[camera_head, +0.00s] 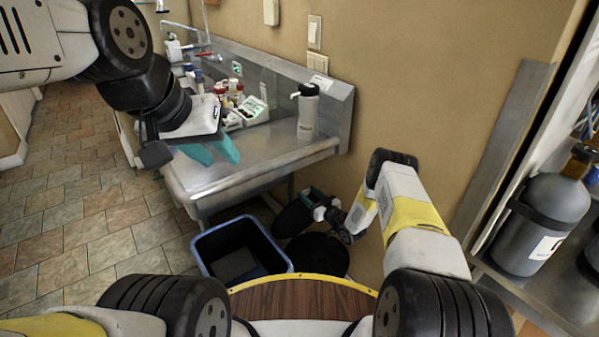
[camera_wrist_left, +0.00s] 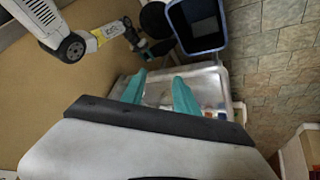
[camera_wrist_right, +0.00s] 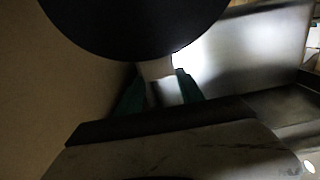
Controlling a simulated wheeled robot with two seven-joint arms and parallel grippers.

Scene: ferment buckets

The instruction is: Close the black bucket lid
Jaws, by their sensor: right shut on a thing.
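The black bucket (camera_head: 318,257) is a round black shape on the floor below the sink. A dark oval, seemingly its lid (camera_head: 293,218), is tilted up at its back left; the same dark disc fills the top of the right wrist view (camera_wrist_right: 135,25). My right gripper (camera_head: 315,205) is at the lid's right side. In its wrist view its fingers (camera_wrist_right: 160,90) are shut on a small pale piece (camera_wrist_right: 156,68) below the disc, seemingly a lid handle. My left gripper (camera_head: 212,152) is open and empty above the sink counter, away from the bucket. The bucket's inside is too dark to tell.
A blue-rimmed black bin (camera_head: 240,252) stands left of the bucket. The steel sink counter (camera_head: 265,155) carries a grey-white bottle (camera_head: 308,115) and small bottles. A wall (camera_head: 420,80) stands behind. The tiled floor (camera_head: 90,210) at left is clear.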

